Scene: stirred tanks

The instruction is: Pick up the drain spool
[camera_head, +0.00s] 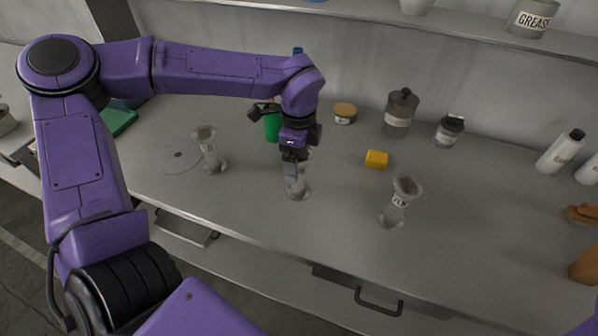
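Three grey spools with flared ends stand on the grey bench: a left one (211,152), a middle one (301,188) and a right one (400,199). Each seems to bear a small label, too small to read, so I cannot tell which is the drain spool. My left gripper (293,161) points down at the top of the middle spool and hides much of its upper part. Whether its fingers touch or grip that spool is not clear. My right gripper is out of view.
A yellow block (376,159) lies between the middle and right spools. A green cup (272,125) stands behind my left gripper. A dark-lidded jar (400,113), a small jar (449,131) and a round tin (344,113) stand at the back. The front right of the bench is clear.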

